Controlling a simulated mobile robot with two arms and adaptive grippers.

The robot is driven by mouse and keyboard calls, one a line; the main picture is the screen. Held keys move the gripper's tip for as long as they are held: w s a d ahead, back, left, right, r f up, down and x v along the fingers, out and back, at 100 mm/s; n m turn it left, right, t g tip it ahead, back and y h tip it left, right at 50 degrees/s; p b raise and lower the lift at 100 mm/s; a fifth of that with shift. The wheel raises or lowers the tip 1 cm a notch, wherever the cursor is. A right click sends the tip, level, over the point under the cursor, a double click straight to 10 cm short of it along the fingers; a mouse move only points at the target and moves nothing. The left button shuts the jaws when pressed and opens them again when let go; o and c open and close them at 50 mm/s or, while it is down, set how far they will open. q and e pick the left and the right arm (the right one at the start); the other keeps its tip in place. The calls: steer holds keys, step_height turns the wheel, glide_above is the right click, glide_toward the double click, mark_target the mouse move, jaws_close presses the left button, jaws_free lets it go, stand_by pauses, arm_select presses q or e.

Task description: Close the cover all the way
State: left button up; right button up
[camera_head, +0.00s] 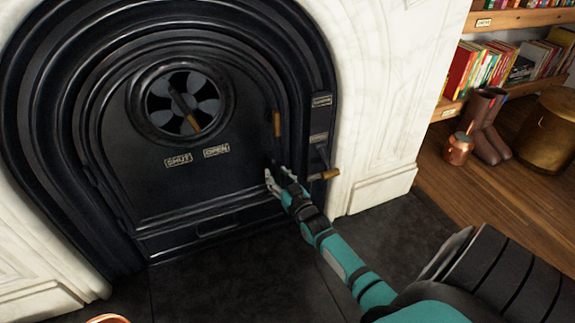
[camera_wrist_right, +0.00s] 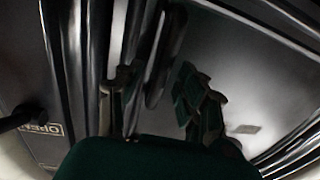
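The black arched cover (camera_head: 120,185) fills the fireplace opening in the head view and looks nearly flush with its frame; I cannot tell whether a small gap is left. A wood-gripped handle (camera_head: 277,124) stands at its right side. My right gripper (camera_head: 279,178) is low at the cover's right edge, below that handle, with fingers apart and nothing seen between them. Contact with the cover is unclear. In the right wrist view the fingers (camera_wrist_right: 160,100) stand apart before glossy dark metal, mixed with reflections. My left gripper is not in view.
A round vent (camera_head: 205,92) with a wooden handle is on the cover above "SHUT" and "OPEN" plates. A wood-tipped lever (camera_head: 324,174) sticks out right of my gripper. White marble (camera_head: 375,90) surrounds the frame.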

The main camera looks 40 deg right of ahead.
steer(key=s+a, duration=0.2)
steer(key=s, duration=0.7)
steer(key=shift+s, duration=0.25)
